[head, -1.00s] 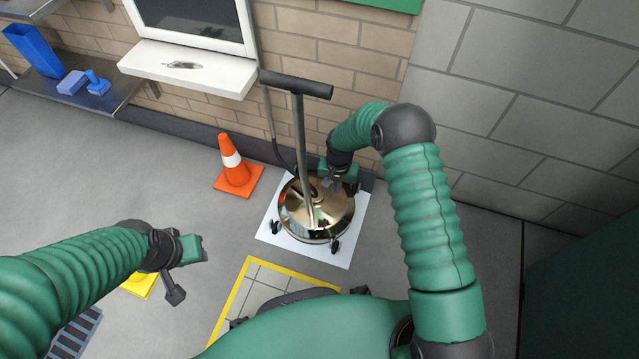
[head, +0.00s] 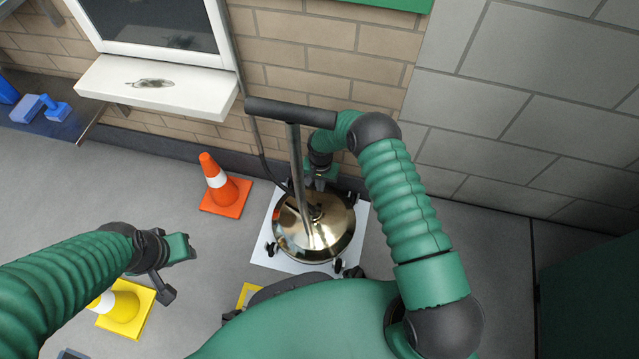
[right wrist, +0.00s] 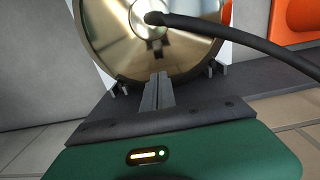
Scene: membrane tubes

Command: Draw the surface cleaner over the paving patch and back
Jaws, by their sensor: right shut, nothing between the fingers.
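The surface cleaner (head: 335,235) is a shiny brass dome on small black wheels. It stands on a white square mat (head: 262,252), with a grey pole rising to a black crossbar handle (head: 290,112). The dome and its black hose also show in the right wrist view (right wrist: 190,55). My right gripper (head: 319,184) is shut and empty at the dome's wall-side edge; contact is unclear. Its closed fingers point at the dome in the right wrist view (right wrist: 160,82). My left gripper (head: 172,272) hangs over the floor at left, away from the cleaner. The yellow-edged paving patch (head: 246,294) is mostly hidden by my body.
An orange cone (head: 221,187) stands left of the mat. A yellow cone (head: 122,308) is below my left gripper. A brick wall with a white window ledge (head: 155,85) runs behind the cleaner. A low shelf (head: 70,125) holds blue items. Grey floor is clear between the cones.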

